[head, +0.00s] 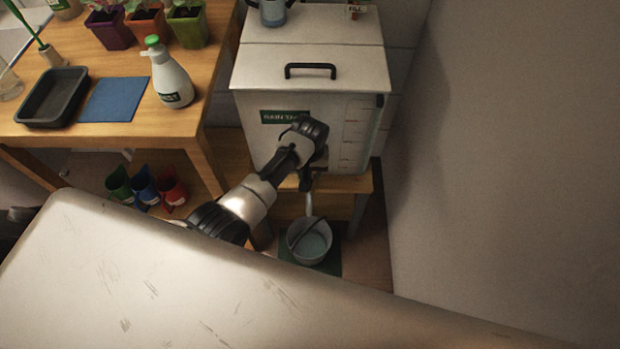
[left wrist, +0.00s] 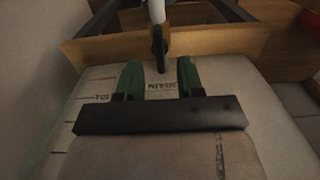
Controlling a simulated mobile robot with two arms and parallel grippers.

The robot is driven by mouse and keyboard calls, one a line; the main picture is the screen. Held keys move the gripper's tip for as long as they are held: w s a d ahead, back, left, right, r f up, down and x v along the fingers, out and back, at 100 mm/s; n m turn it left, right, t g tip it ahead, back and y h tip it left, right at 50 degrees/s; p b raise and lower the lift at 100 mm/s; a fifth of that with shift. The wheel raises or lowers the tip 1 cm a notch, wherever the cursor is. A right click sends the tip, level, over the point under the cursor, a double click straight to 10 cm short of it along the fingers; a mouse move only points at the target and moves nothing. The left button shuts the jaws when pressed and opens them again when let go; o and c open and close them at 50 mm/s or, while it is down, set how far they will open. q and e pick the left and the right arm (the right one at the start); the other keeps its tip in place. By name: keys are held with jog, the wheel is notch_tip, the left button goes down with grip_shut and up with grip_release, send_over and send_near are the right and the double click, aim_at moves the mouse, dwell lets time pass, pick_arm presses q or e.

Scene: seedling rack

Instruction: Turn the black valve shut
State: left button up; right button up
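The black valve (left wrist: 159,48) is a dark lever at the white spout below the water tank (head: 312,72). In the head view, a dark part that looks like the valve (head: 306,182) shows just below my left gripper (head: 313,158). In the left wrist view, my left gripper (left wrist: 158,65) has its two green fingers apart, with a gap between them. The valve's near end lies in line with this gap, close to the fingertips. I cannot tell whether they touch. The fingers are mostly hidden in the head view. My right gripper is not in view.
The tank stands on a low wooden stand (head: 361,184). A bucket (head: 309,240) is on a green mat below the spout. A wooden table (head: 100,130) with a spray bottle (head: 170,80), tray and pots stands at left. A bare wall (head: 500,150) bounds the right.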

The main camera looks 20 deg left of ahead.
aim_at(310, 178)
pick_arm(q)
jog(key=shift+f+b, duration=0.4)
jog(key=shift+f, duration=1.35)
grip_shut()
